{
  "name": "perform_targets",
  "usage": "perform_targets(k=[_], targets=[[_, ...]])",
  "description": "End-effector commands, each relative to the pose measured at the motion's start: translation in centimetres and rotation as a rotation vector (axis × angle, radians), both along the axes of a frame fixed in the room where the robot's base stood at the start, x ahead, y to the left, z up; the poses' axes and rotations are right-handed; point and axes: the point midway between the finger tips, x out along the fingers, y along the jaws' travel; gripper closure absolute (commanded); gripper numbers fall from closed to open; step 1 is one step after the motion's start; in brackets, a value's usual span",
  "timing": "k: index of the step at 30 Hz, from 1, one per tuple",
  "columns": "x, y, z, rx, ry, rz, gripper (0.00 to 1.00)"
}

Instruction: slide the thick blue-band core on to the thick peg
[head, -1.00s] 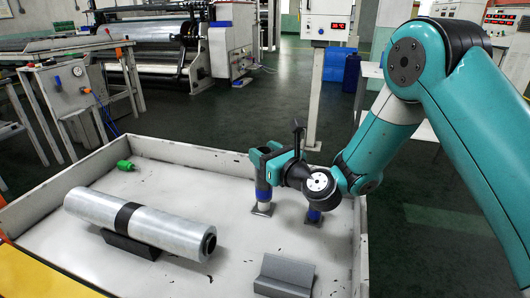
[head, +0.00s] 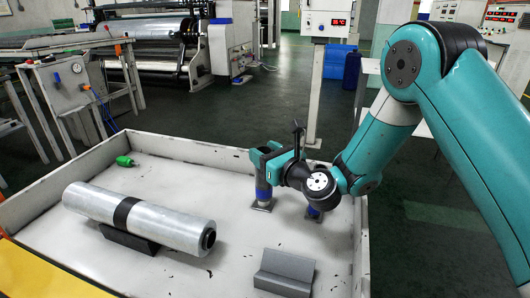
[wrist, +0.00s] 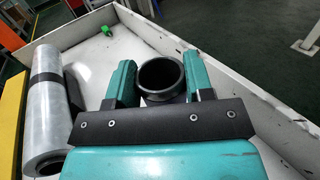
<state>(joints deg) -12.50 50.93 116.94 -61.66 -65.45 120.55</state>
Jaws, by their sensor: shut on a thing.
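My gripper (head: 270,156) is shut on a grey core with a blue band (head: 263,191) near its lower end. In the wrist view, its dark, open upper rim (wrist: 162,76) sits between the two teal fingers. The core stands about upright, low over a dark square base plate (head: 263,205). The peg there is mostly hidden, and I cannot tell how far the core is around it. To the right, another blue-banded piece (head: 314,212) stands on its own plate, its upper part hidden by my wrist.
A film roll (head: 165,220) with a black band lies on a dark cradle at the left. An empty grey cradle (head: 285,270) lies at the front. A green fitting (head: 124,161) lies near the back. The tray's walls (head: 190,152) surround the area; its middle is clear.

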Motion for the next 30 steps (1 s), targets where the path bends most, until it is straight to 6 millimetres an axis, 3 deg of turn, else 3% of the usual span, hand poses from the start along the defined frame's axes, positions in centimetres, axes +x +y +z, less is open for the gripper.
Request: perform_targets(k=[17, 18, 21, 30], targets=[[0.0, 0.0, -2.2, 0.001, 0.001, 0.000, 0.77], [0.0, 0.0, -2.1, 0.001, 0.000, 0.000, 0.48], [0.0, 0.0, -2.0, 0.001, 0.001, 0.000, 0.25], [0.0, 0.0, -2.1, 0.000, 0.000, 0.001, 0.23]])
